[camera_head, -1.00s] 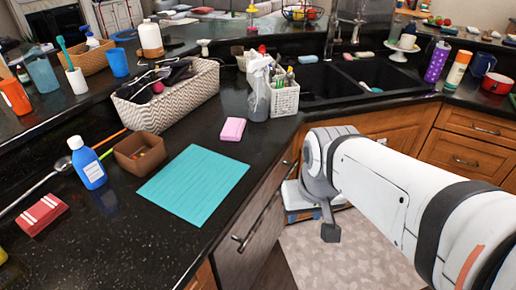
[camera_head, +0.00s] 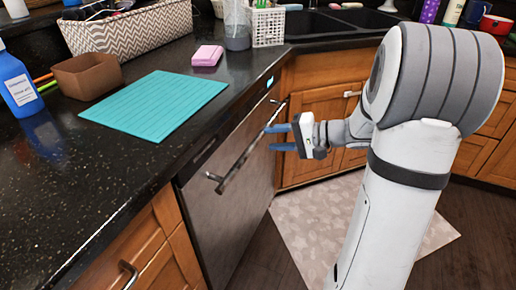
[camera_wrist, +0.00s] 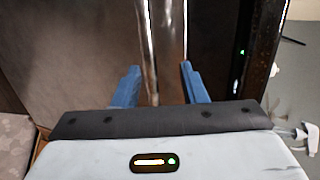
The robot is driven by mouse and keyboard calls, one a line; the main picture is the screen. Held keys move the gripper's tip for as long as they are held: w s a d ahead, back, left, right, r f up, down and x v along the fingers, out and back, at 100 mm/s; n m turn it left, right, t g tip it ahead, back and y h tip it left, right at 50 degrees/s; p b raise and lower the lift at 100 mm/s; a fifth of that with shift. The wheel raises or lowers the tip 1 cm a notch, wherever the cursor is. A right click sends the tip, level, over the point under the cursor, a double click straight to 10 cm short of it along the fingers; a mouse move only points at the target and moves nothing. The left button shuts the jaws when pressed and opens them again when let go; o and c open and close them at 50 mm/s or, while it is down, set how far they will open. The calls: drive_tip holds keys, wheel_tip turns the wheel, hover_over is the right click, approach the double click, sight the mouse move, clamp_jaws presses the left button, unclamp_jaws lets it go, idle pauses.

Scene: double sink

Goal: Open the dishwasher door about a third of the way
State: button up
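The dishwasher (camera_head: 228,205) has a dark steel front under the counter, and its door looks shut. Its long bar handle (camera_head: 235,160) runs along the upper part of the door. My gripper (camera_head: 272,137) has two blue fingers, spread apart, pointing at the far part of the handle. In the wrist view, the shiny handle (camera_wrist: 149,45) runs upright in the gap between the open fingers (camera_wrist: 160,76), with room on both sides. A second bright streak beside it looks like a reflection on the door (camera_wrist: 90,50). The handle's lower part is hidden behind my gripper's body.
The black counter (camera_head: 110,175) above holds a turquoise mat (camera_head: 155,105), a pink sponge (camera_head: 207,55) and a brown box (camera_head: 87,76). Wooden cabinets (camera_head: 315,105) stand beyond the dishwasher. A pale rug (camera_head: 310,225) covers floor before it.

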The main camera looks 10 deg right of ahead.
sight(261, 136)
drive_tip(key=w+d+f+m+t+b, duration=0.1)
drive_tip(key=w+d+f+t+b, duration=0.1)
drive_tip(key=w+d+f, duration=0.1)
drive_tip(key=x, duration=0.5)
drive_tip(key=b+x, duration=0.1)
drive_tip(key=x, duration=0.1)
drive_tip(key=shift+a+r, duration=0.25)
drive_tip(key=shift+r, duration=0.1)
drive_tip(key=shift+c, duration=0.5)
clamp_jaws()
